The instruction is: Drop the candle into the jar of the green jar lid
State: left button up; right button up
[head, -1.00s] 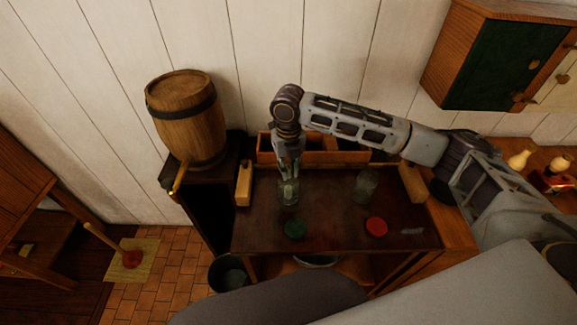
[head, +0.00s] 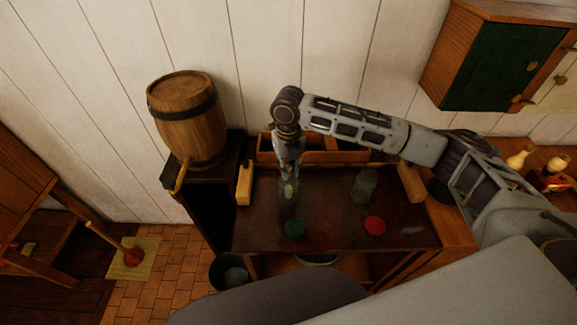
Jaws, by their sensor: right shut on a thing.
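The green jar lid (head: 294,228) lies flat on the dark table. A clear glass jar (head: 287,208) stands just behind it. My right gripper (head: 289,176) points down at this jar's mouth and is shut on the candle (head: 289,188), a small pale shape at the fingertips. The candle overlaps the jar in the picture; I cannot tell how far inside it is. A second glass jar (head: 364,185) stands to the right, behind a red lid (head: 375,224). My left gripper is not in view.
The dark table (head: 330,222) has a wooden box (head: 330,157) along its back and wooden blocks (head: 244,184) at its sides. A barrel (head: 188,120) stands on a dark stand at left. A bucket (head: 229,272) is on the floor below.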

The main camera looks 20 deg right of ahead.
jog(key=o, duration=0.8)
jog(key=shift+o, duration=0.2)
jog(key=shift+r, duration=0.15)
notch_tip(320, 180, up, 12)
dwell(0.5)
jog(key=shift+s+f, duration=0.15)
jog(key=shift+f, duration=0.1)
dwell(0.9)
